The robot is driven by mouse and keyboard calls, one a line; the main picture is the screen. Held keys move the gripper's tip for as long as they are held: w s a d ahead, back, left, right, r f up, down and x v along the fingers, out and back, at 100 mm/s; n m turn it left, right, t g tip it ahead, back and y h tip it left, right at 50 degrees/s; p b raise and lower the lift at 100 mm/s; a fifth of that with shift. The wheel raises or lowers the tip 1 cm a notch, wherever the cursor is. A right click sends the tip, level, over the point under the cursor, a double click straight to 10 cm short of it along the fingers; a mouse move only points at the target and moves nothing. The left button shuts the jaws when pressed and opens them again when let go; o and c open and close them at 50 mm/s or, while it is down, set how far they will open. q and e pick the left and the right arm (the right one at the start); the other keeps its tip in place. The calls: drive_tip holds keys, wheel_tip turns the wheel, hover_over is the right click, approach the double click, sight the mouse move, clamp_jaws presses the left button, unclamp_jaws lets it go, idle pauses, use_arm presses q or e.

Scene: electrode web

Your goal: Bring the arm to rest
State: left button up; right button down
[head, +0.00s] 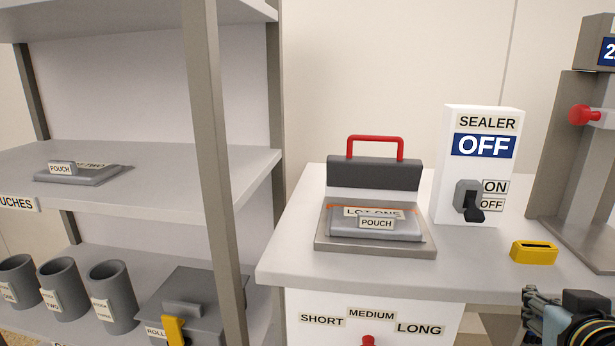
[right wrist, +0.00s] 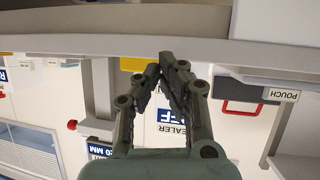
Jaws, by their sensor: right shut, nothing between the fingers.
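My right gripper (head: 528,294) shows at the lower right corner of the head view, in front of the bench and below the yellow block. In the right wrist view its two fingers (right wrist: 166,58) meet at the tips, with nothing between them. My left gripper is in neither view. The heat sealer (head: 374,174) stands on the bench with its red-handled lid raised. A grey pouch (head: 372,224) labelled POUCH and LOT ONE lies on the sealer's base.
The white bench (head: 300,245) carries a SEALER box (head: 479,165) reading OFF, a yellow block (head: 534,252) and a grey stand with a red knob (head: 584,115) at right. A shelf rack (head: 205,150) at left holds another pouch (head: 85,173), several cups and a ROLL box (head: 195,290).

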drive_tip(key=s+a+f+n+g+y, duration=0.2)
drive_tip(key=s+a+f+g, duration=0.15)
drive_tip(key=s, duration=0.65)
drive_tip(key=s+a+f+n+g+y, duration=0.25)
drive_tip(key=s+a+g, duration=0.25)
drive_tip(key=s, duration=0.4)
wheel_tip(320, 180, down, 23)
drive_tip(key=s+d+g, duration=0.2)
drive_tip(key=d, duration=0.1)
drive_tip(key=s+d+f, duration=0.1)
drive_tip(key=s+f, duration=1.7)
drive_tip(key=s, duration=0.1)
drive_tip(key=shift+g, duration=0.35)
drive_tip(key=shift+s+m, duration=0.1)
drive_tip(key=shift+m, duration=0.15)
